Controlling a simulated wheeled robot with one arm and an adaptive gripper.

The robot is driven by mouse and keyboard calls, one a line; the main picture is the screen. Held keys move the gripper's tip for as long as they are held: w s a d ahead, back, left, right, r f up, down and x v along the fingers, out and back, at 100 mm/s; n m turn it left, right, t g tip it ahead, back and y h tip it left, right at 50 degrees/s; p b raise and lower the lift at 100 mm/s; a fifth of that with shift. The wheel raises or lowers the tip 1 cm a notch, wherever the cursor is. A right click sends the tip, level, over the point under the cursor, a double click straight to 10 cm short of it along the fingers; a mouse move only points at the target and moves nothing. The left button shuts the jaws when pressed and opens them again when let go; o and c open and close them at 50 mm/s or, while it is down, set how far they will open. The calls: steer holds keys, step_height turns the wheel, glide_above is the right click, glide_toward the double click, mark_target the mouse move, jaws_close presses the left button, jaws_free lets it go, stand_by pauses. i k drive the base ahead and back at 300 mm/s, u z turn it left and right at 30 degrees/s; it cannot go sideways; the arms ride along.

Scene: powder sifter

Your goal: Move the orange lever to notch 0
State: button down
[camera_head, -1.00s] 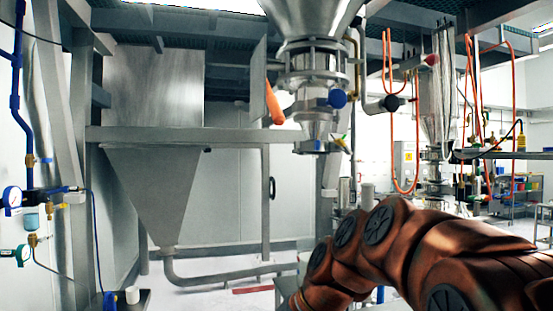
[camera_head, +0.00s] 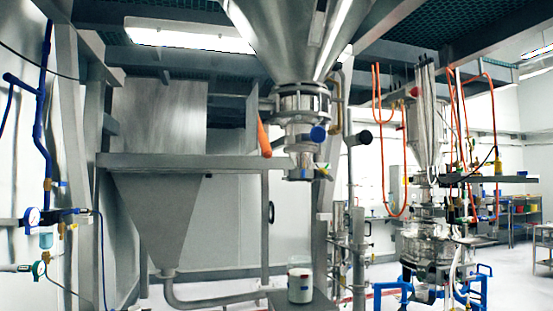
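The orange lever (camera_head: 264,138) hangs in the upper middle of the head view, just left of the steel valve section (camera_head: 300,105) under a large hopper cone (camera_head: 292,35). Its lower end points down, and it stands beside the edge of a grey plate (camera_head: 252,118). Notch marks are too small to make out, so I cannot tell which notch the lever is at. A blue round knob (camera_head: 318,133) is on the valve to the right of the lever. My gripper and arm do not show in the current view.
A white container (camera_head: 300,285) stands on a small grey stand (camera_head: 318,303) below the valve outlet. A steel hopper (camera_head: 155,215) and horizontal beam (camera_head: 180,161) are at left. Orange hoses (camera_head: 378,130) and blue-framed equipment (camera_head: 405,288) are at right.

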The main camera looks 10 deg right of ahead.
mark_target(267, 151)
steer(key=z, duration=0.05)
steer(key=i, duration=0.45)
steer(key=u, duration=1.35)
